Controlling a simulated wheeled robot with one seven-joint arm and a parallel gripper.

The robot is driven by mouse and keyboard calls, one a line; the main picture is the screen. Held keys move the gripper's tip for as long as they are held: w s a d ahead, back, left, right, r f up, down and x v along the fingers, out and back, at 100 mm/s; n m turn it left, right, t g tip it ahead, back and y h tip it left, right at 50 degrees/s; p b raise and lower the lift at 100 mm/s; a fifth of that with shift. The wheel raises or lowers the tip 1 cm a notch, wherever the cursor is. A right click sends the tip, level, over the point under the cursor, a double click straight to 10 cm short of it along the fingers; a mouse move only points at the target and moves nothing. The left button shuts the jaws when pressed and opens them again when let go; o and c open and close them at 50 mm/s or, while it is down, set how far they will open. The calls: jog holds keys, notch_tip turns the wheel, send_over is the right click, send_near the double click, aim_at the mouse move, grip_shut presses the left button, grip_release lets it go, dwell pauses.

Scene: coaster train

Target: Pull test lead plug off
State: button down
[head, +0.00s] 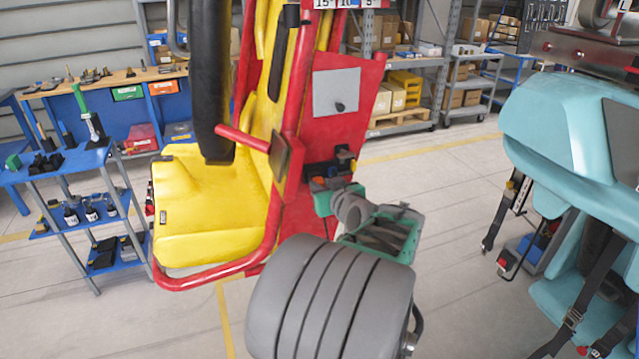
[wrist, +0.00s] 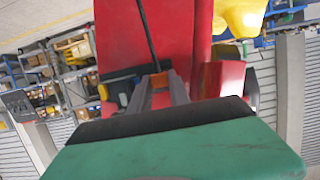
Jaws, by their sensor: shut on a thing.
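My gripper (wrist: 160,88) is at the red back panel (head: 333,110) of the yellow seat. In the wrist view its two grey fingers close on a small orange piece, which I take to be the test lead plug (wrist: 159,77). A thin dark lead (wrist: 148,35) runs up the panel from there. In the head view a dark connector block (head: 325,171) with orange, blue and yellow parts sits low on the panel, just above my green gripper body. The fingertips are hidden there. I cannot tell whether the plug is still seated.
The yellow seat (head: 205,210) with red bars stands left of my arm. A teal coaster car (head: 560,125) with hanging straps is at the right. A blue cart (head: 65,175) with tools stands at the left. The floor between seat and teal car is clear.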

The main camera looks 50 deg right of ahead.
jog(key=shift+f, duration=0.1)
jog(key=shift+s+a+b, duration=0.3)
jog(key=shift+s+a, duration=0.15)
jog(key=shift+s, duration=0.25)
jog(key=shift+s+a+b, duration=0.25)
jog(key=shift+s+a, duration=0.15)
jog(key=shift+s, duration=0.35)
jog(key=shift+s+a+b, duration=0.3)
jog(key=shift+s+a, duration=0.15)
jog(key=shift+s, duration=0.25)
